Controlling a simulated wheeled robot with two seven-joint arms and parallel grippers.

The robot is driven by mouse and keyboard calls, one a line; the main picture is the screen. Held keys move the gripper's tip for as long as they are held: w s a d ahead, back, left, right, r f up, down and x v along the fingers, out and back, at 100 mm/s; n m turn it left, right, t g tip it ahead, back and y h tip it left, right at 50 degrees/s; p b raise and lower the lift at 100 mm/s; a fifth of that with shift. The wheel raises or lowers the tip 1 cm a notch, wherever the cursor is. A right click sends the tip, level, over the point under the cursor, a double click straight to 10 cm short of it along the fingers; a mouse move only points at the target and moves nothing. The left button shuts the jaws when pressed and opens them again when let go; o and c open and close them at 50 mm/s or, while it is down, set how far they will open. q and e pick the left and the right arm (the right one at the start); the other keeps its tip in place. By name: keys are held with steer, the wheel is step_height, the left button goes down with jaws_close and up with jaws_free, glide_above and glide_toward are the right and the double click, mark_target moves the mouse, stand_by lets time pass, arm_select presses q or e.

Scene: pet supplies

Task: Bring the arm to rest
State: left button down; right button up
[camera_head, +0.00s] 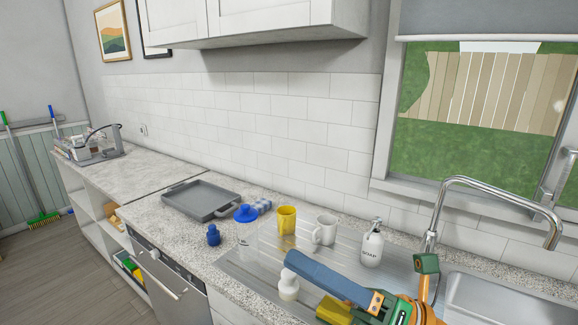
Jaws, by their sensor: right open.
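My right gripper (378,290) shows at the bottom right, over the front of the ribbed steel drainboard (262,272), with blue, green and orange parts. It is open, and I see nothing held in it. A yellow piece (335,310) shows just below its blue part; I cannot tell whether it is a separate object. A small white bottle (288,285) stands close to the left of the gripper, and a white soap dispenser (372,246) stands behind it. My left gripper is not in view.
The sink (500,296) and its curved tap (492,187) are at the right. A yellow cup (286,219), a white mug (325,230), a clear blue-topped bottle (246,232) and a small blue bottle (213,236) stand left of the gripper. A grey tray (203,199) lies farther left.

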steer(key=w+d+f+m+t+h, duration=0.2)
steer(key=w+d+m+t+h, duration=0.2)
steer(key=d+m+t+h, duration=0.55)
steer(key=w+d+f+m+t+h, duration=0.25)
steer(key=m+t+h, duration=0.3)
steer(key=m, duration=0.95)
steer(key=s+d+f+m+g+h, duration=0.1)
steer(key=d+f+m+g+h, duration=0.3)
steer(key=f, duration=0.4)
steer(key=d+f+m+g+h, duration=0.1)
steer(key=f+m+g+h, duration=0.3)
steer(key=f, duration=0.4)
steer(key=s+a+f+m+g+y, duration=0.2)
steer(key=s+f+m+g, duration=0.3)
steer(key=s+f+g, duration=0.95)
steer(key=s+f+t+b, duration=0.1)
steer(key=s+f+b, duration=0.25)
steer(key=f, duration=0.85)
steer(key=s+f+t+b, duration=0.15)
steer(key=s+f, duration=0.25)
steer(key=f, duration=0.7)
steer(key=s+d+f+g+b, duration=0.1)
steer(key=s+f+b, duration=0.4)
steer(key=s+f, duration=0.7)
step_height(320, 180, down, 4)
steer(key=shift+s+d+f+g, duration=0.1)
steer(key=shift+s+d+g, duration=0.1)
steer(key=shift+d+g, duration=0.25)
steer(key=shift+a, duration=0.1)
